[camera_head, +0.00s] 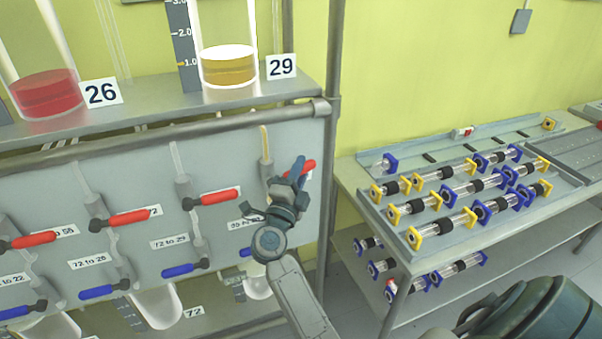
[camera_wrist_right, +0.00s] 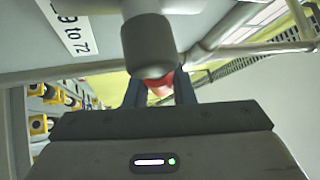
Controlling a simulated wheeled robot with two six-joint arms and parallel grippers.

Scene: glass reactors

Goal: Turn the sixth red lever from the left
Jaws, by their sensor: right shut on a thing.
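Several red levers run in a row along the grey panel (camera_head: 70,190). In the right wrist view the red lever (camera_wrist_right: 161,86) shows between the two dark fingers (camera_wrist_right: 160,93), behind a grey round fitting (camera_wrist_right: 148,45). My left gripper is not in view.
Blue levers (camera_head: 185,267) sit below the red ones. Glass vessels with red (camera_head: 47,93) and yellow (camera_head: 229,66) liquid stand on the shelf above. A metal post (camera_head: 334,120) rises right of the panel. A bench (camera_head: 350,178) at the right carries several glass tube parts.

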